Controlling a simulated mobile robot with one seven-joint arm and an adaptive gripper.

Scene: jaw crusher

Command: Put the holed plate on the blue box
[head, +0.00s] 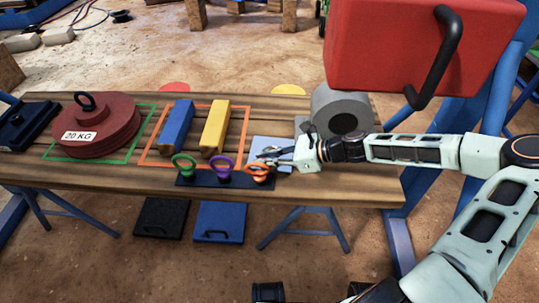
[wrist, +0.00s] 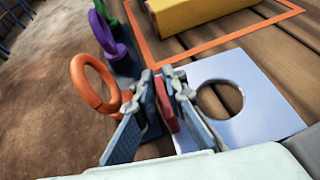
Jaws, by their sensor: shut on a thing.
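The holed plate (wrist: 255,92) is a flat, pale, shiny plate with a large round hole, lying on the wooden table in the wrist view. It also shows in the head view (head: 268,143), partly hidden by my gripper (head: 277,156). In the wrist view my gripper (wrist: 162,92) is shut on a red piece (wrist: 165,103) at the plate's left edge. A long blue block (head: 176,124) lies on the table inside an orange outline. A flat blue case with a handle (head: 219,222) lies on the ground below. I cannot tell which is the blue box.
A dark rack with green, purple and orange rings (head: 225,166) stands left of my gripper, the orange ring (wrist: 92,82) close beside it. A yellow block (head: 215,127) lies beyond. A grey cylinder (head: 342,110) stands behind my wrist. A red box (head: 400,40) hangs above.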

